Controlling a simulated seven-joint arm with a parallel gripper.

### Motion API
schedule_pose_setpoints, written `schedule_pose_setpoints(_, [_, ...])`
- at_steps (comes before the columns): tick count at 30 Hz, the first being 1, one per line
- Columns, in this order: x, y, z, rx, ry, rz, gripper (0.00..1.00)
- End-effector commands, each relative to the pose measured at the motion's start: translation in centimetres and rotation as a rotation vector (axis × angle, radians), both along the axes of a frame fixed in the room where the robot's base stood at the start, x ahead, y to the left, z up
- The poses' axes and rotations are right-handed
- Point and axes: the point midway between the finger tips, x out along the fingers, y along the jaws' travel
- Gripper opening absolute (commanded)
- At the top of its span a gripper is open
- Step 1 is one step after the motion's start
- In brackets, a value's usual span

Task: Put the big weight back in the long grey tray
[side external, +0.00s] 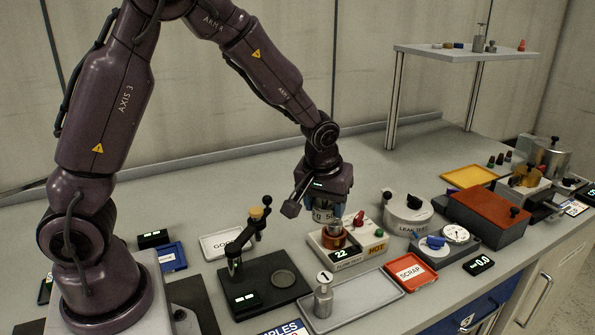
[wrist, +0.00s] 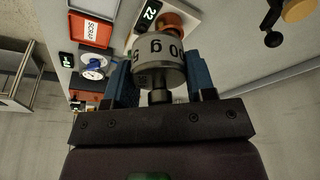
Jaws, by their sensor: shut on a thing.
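The big weight, a pale cylinder marked "500 g" (wrist: 158,62), is upright between the blue fingers of my gripper (wrist: 158,92), which is shut on its narrow neck or knob. In the side view my gripper (side external: 329,208) holds the big weight (side external: 321,216) just above the copper cup (side external: 335,238) of the hot unit; I cannot tell whether they touch. The long grey tray (side external: 365,298) lies in front of the hot unit. A small grey weight (side external: 323,301) with a round "1" tag stands at its left end; the rest is bare.
The hot unit (side external: 372,262) reads 22. Left of it is a black stand with an upright lever (side external: 252,240). A red scrap tray (side external: 411,272) lies to the right.

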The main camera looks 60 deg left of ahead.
Motion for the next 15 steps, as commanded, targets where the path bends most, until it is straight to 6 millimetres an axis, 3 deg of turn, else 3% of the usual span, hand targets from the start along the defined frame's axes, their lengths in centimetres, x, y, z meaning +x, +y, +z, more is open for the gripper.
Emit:
schedule_pose_setpoints(3, [2.6, -2.0, -3.9, 0.001, 0.005, -0.015, 0.04])
schedule_pose_setpoints(9, [6.4, -5.3, -9.4, 0.001, 0.0, -0.004, 0.04])
schedule_pose_setpoints(12, [8.1, -6.7, -11.0, 0.001, -0.003, 0.017, 0.04])
schedule_pose_setpoints(15, [9.4, -7.3, -10.9, 0.0, -0.008, 0.045, 0.04])
